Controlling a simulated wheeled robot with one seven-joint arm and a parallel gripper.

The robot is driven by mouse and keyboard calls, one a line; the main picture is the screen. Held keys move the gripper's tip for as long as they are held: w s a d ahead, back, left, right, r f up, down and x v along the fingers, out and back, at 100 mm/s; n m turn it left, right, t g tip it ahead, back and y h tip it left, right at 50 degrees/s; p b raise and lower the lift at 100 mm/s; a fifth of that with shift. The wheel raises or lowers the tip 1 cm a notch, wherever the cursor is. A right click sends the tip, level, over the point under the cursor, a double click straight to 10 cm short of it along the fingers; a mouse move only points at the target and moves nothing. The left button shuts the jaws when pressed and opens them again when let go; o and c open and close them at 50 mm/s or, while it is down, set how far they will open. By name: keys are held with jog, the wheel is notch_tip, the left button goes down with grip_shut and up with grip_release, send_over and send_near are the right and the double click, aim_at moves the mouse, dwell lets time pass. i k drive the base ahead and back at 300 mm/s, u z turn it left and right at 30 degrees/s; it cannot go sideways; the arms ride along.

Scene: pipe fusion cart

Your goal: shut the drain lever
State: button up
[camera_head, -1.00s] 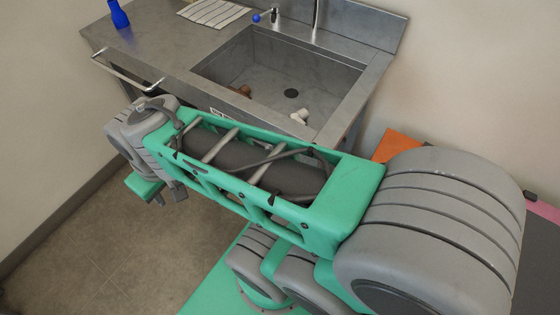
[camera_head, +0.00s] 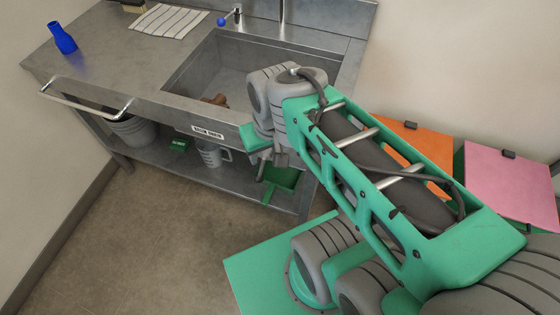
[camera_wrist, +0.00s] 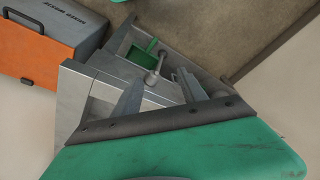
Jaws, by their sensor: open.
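In the wrist view a small grey lever-like bar with rounded ends (camera_wrist: 154,67) shows between my fingers, in front of the metal cart. It may be the drain lever, but I cannot tell for sure or read its position. My gripper (camera_wrist: 160,91) is open, with one finger on each side of the bar in the picture; I see no clear contact. In the head view my gripper (camera_head: 267,165) hangs at the cart's front edge, partly hidden by my wrist. The sink basin (camera_head: 195,72) is partly hidden behind my arm.
The metal cart (camera_head: 120,75) has a front towel rail (camera_head: 85,106) and a lower shelf with a bucket (camera_head: 134,130), a jug (camera_head: 213,155) and a green dustpan (camera_head: 284,177). Floor at left is clear.

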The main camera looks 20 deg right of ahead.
aim_at(262, 167)
jog(key=k, duration=1.35)
jog(key=u, duration=0.45)
jog(key=i, duration=1.05)
jog(key=u, duration=0.4)
